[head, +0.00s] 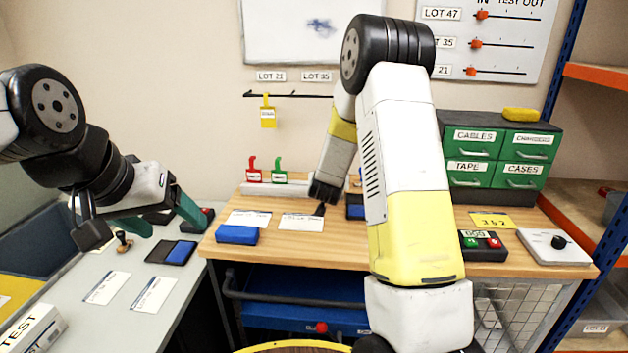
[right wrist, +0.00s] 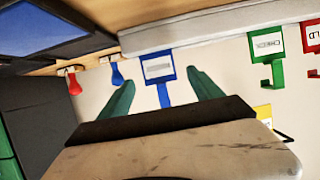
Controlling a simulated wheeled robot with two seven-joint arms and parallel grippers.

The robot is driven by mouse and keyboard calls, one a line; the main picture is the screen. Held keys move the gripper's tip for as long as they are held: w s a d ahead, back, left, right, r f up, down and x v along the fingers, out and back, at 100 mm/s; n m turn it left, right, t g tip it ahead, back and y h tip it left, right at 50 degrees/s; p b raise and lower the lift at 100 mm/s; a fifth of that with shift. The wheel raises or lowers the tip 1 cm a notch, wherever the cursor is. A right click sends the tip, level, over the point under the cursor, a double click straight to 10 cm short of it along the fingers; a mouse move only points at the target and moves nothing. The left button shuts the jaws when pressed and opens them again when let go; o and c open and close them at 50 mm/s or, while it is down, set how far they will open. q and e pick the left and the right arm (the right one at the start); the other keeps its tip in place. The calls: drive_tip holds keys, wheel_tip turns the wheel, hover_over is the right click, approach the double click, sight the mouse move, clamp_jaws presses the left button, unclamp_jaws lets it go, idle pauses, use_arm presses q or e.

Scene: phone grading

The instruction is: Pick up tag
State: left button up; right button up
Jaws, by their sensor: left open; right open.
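A blue tag (right wrist: 158,66) stands at a grey holder strip (right wrist: 205,27) in the right wrist view. My right gripper (right wrist: 160,80) is open, with its green fingers on either side of the tag; I cannot tell whether they touch it. The right arm hides the blue tag in the head view. A green tag (head: 279,176) and a red tag (head: 254,175) stand on the same strip, left of my right wrist. A yellow tag (head: 267,117) hangs from the wall rail (head: 290,94). My left gripper (head: 176,229) is open and empty over the left table.
The wooden bench (head: 340,252) carries white cards, a blue pad (head: 237,235) and a button box (head: 482,246). Green drawers (head: 498,157) stand at the back right. The grey table (head: 120,319) holds a stamp (head: 124,242), an ink pad (head: 171,252) and cards.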

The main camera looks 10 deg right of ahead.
drive_tip(key=x, duration=0.7)
drive_tip(key=shift+s+f, duration=0.1)
drive_tip(key=shift+f, duration=0.05)
drive_tip(key=c, duration=1.4)
